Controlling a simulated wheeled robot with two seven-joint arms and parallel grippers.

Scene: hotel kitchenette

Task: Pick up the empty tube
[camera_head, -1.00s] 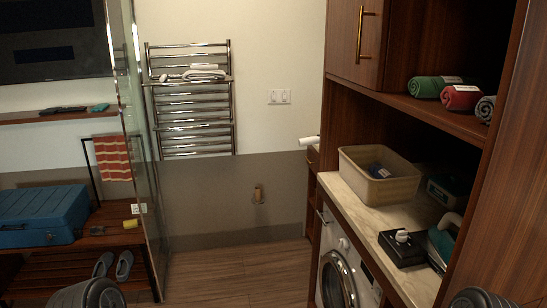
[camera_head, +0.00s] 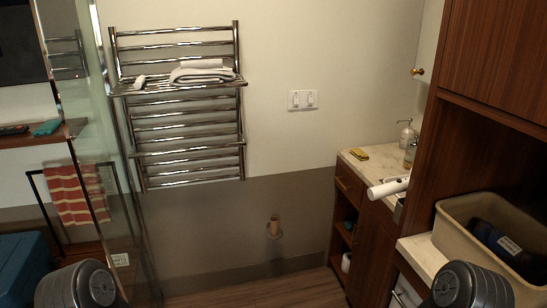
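A small brown tube (camera_head: 274,226), like a bare cardboard roll, stands upright at a small holder on the grey lower part of the back wall, below the light switches. It is small in view, so I cannot tell exactly how it is held. Neither of my grippers is in view. Only rounded dark grey parts of my arms show at the bottom left and bottom right corners, well apart from the tube.
A chrome towel rack (camera_head: 185,130) with folded white towels (camera_head: 203,75) is left of the tube. A glass panel (camera_head: 112,200) stands further left. At right are a wooden vanity (camera_head: 375,225), a white cylinder (camera_head: 388,187) and a beige bin (camera_head: 450,228). Floor before the tube looks clear.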

